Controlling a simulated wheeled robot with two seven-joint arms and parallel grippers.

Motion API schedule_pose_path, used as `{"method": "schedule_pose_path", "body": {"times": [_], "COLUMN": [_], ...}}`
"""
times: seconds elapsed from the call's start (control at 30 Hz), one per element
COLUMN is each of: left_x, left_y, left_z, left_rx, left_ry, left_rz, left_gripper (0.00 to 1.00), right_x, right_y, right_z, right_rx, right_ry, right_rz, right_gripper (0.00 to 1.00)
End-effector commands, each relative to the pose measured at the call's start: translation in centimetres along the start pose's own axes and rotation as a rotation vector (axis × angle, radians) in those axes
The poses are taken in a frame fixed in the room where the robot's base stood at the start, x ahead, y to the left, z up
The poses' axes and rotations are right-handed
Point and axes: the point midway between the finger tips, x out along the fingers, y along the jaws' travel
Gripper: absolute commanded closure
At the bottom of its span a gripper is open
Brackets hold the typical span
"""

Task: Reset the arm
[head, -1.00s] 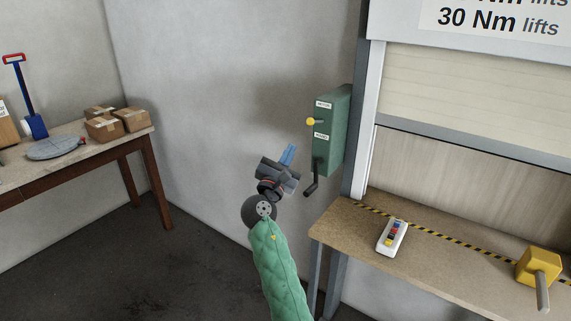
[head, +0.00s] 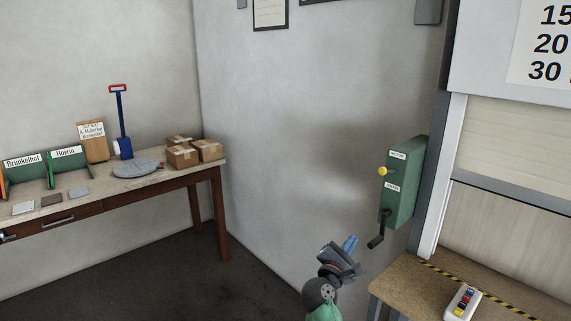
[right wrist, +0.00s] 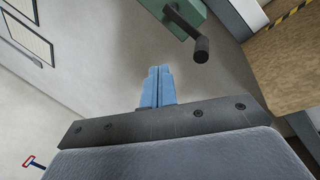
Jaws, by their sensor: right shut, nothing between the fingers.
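My right gripper (head: 349,244) is at the lower middle of the head view, with its blue fingers together and nothing between them. In the right wrist view its fingers (right wrist: 157,86) are closed side by side. It is to the left of and below the green wall box (head: 404,183), apart from it. The box has a yellow knob (head: 382,171) and a dark crank handle (head: 377,240) hanging below. The crank also shows in the right wrist view (right wrist: 190,34), apart from the fingers. My left gripper is not in view.
A wooden bench (head: 402,284) stands at the lower right, with a white button panel (head: 461,301) on it. A shutter (head: 515,220) rises behind. Bare wall and floor lie between.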

Motion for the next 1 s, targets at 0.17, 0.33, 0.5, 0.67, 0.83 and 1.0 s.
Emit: {"method": "schedule_pose_path", "body": {"times": [0.17,0.33,0.5,0.67,0.83,1.0], "left_x": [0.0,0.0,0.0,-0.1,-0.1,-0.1], "left_y": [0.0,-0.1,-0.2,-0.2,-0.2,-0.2], "left_z": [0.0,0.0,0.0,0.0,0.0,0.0], "left_rx": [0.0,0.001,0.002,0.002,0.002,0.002], "left_ry": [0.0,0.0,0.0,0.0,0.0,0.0], "left_rz": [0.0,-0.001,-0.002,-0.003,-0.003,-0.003], "left_gripper": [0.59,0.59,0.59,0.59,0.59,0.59], "right_x": [-3.2,-7.5,-12.9,-18.9,-26.3,-34.2], "right_y": [-7.5,-14.6,-21.8,-28.4,-35.4,-42.0], "right_z": [-8.1,-14.7,-20.1,-24.2,-27.3,-29.1], "right_rx": [0.234,0.45,0.651,0.825,0.989,1.128], "right_ry": [0.203,0.359,0.474,0.54,0.561,0.52], "right_rz": [-0.113,-0.272,-0.475,-0.7,-0.97,-1.262], "right_gripper": [1.0,1.0,1.0,1.0,1.0,1.0]}}
